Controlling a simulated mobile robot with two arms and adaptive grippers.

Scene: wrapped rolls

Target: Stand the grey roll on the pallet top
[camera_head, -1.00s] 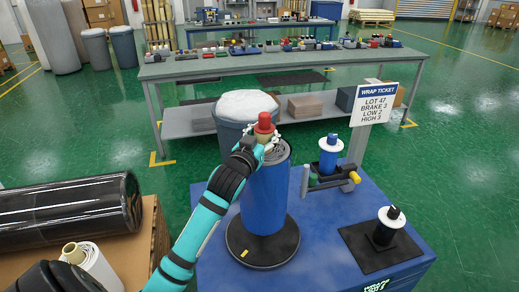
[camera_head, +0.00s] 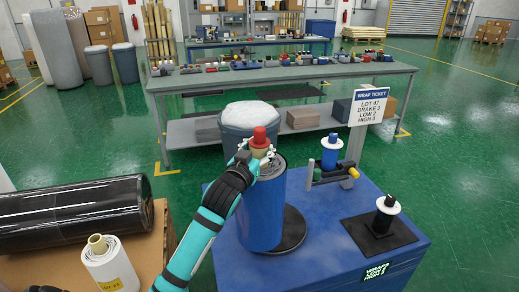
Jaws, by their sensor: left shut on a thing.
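My left gripper (camera_head: 251,158) is shut on the tan core at the top of a blue roll (camera_head: 262,213). A red cap (camera_head: 260,137) sticks up from that core. The blue roll is upright and overlaps the left part of a black disc (camera_head: 292,232) on the blue cabinet. I cannot tell whether its base touches anything. No roll is clearly grey on its side; a pale white-grey roll (camera_head: 112,270) with a tan core and yellow label stands, slightly tilted, on a brown cardboard surface (camera_head: 158,250) at lower left.
A black wrapped roll (camera_head: 70,215) lies on the cardboard. The blue cabinet (camera_head: 330,222) also carries a small spool stand (camera_head: 331,155), a dark spindle (camera_head: 386,215) and a ticket sign (camera_head: 369,107). A bagged bin (camera_head: 240,120) stands behind the blue roll, before a long workbench (camera_head: 290,77).

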